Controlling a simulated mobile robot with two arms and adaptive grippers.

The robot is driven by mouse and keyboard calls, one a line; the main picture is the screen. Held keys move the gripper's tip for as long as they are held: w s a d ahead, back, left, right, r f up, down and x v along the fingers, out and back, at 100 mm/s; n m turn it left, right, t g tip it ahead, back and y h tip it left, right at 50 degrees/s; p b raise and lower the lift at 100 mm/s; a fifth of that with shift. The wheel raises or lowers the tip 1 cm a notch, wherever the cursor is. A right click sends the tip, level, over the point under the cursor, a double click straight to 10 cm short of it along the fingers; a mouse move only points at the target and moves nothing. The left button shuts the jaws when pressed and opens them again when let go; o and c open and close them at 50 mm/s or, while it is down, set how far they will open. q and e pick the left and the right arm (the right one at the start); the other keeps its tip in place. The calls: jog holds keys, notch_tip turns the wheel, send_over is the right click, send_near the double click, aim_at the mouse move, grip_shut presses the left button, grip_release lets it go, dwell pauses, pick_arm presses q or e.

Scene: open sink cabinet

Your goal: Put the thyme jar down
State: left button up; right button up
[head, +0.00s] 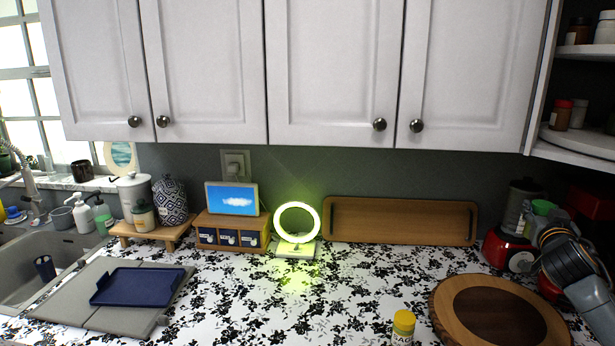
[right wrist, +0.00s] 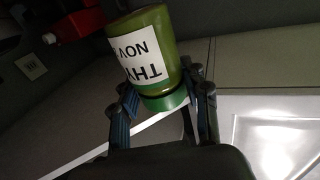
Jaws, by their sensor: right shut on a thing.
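The thyme jar (right wrist: 148,50) is green with a white label, part of which reads "THY", and a green lid (right wrist: 165,101). In the right wrist view it sits between the two fingers of my right gripper (right wrist: 162,92), lid end toward the palm. In the head view my right gripper (head: 548,232) is at the far right, above the counter and in front of the red appliance. A green part of the jar (head: 542,207) shows at its fingers; the rest is hard to make out. My left gripper is not in view.
A round wooden board (head: 448,298) lies below my right gripper, with a yellow-lidded jar (head: 402,328) to its left. The red appliance (head: 505,254) stands behind. Open corner shelves (head: 575,142) hold several jars. The middle of the patterned counter (head: 300,300) is clear.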

jog(key=shift+w+a+f+n+t+y, duration=0.1)
jog(key=shift+w+a+n+t+y, duration=0.1)
jog(key=shift+a+n+y, duration=0.25)
jog(key=shift+w+a+f+n+t+y, duration=0.15)
jog(key=shift+a+n+t+y, duration=0.1)
jog(key=shift+a+y, duration=0.4)
jog(key=s+a+f+n+y, duration=0.25)
jog(key=s+a+f, duration=0.25)
jog(key=a+f, duration=0.55)
jog(key=s+a+f+n+y, duration=0.2)
jog(key=s+a+f+y, duration=0.3)
jog(key=a+f, duration=0.55)
jog(key=s+a+f, duration=0.2)
jog(key=s+a, duration=0.8)
jog(key=s, duration=0.3)
jog(key=s+a+r+h, duration=0.1)
jog(key=s+r+h, duration=0.1)
jog(key=s, duration=0.8)
jog(key=shift+s+r+m+t, duration=0.35)
jog(key=shift+s+r+t, duration=0.1)
jog(key=shift+r, duration=0.15)
jog(key=shift+w+a+r+y, duration=0.1)
jog(key=shift+a+y, duration=0.05)
jog(key=shift+y, duration=0.1)
